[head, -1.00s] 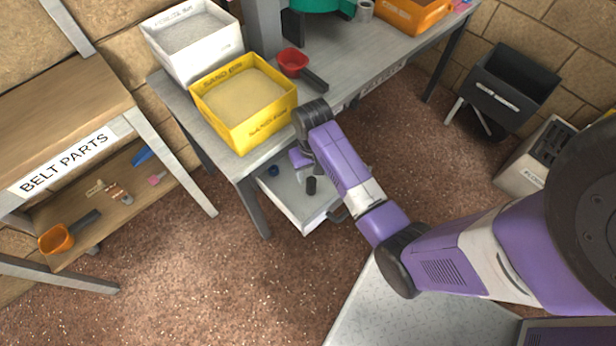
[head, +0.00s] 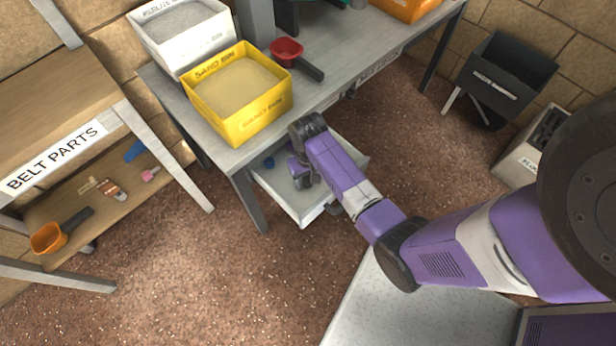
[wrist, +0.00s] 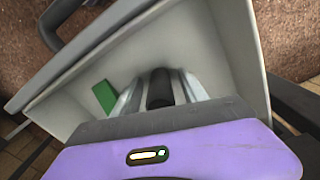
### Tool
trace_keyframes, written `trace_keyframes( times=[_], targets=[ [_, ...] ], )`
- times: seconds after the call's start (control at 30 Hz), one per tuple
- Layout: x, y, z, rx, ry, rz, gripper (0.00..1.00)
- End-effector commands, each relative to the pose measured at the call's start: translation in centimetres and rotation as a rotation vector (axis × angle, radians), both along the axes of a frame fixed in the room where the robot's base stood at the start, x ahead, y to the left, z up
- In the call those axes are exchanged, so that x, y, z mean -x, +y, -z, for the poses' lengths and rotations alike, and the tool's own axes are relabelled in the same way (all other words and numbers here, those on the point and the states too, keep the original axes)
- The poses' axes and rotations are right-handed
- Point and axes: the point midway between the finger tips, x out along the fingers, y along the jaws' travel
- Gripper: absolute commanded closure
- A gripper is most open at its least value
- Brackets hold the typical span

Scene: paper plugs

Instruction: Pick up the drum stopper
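The black cylinder that looks like the drum stopper (wrist: 160,90) is in the wrist view, inside a pale open drawer (wrist: 235,40). My gripper (wrist: 160,88) has its two metal fingers on either side of it, with narrow gaps showing, so it looks open around the stopper. In the head view my gripper (head: 301,178) reaches down into the drawer (head: 307,217) under the workbench, and the stopper is mostly hidden by it. The fingertips' depth against the stopper is hard to tell.
A green block (wrist: 104,96) lies in the drawer left of the fingers. A blue piece (head: 269,163) lies near the drawer's left side. The workbench above holds a yellow sand bin (head: 238,128) and a red scoop (head: 287,50). The drawer walls stand close around my gripper.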

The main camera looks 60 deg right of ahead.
Motion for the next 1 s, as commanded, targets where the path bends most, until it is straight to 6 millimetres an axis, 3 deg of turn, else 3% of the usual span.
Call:
trace_keyframes(
  times=[0.03, 0.23, 0.67, 0.87, 1.0],
  targets=[
    [0.0, 0.0, 0.0, 0.0, 0.0, 0.0, 0.61],
    [0.0, 0.0, 0.0, 0.0, 0.0, 0.0, 1.0],
    [0.0, 0.0, -0.6, 0.001, -0.001, -0.001, 1.0],
    [-0.1, 0.0, -3.0, 0.002, -0.003, -0.001, 1.0],
    [-0.1, -0.1, -6.2, 0.003, -0.004, -0.001, 1.0]
  ],
)
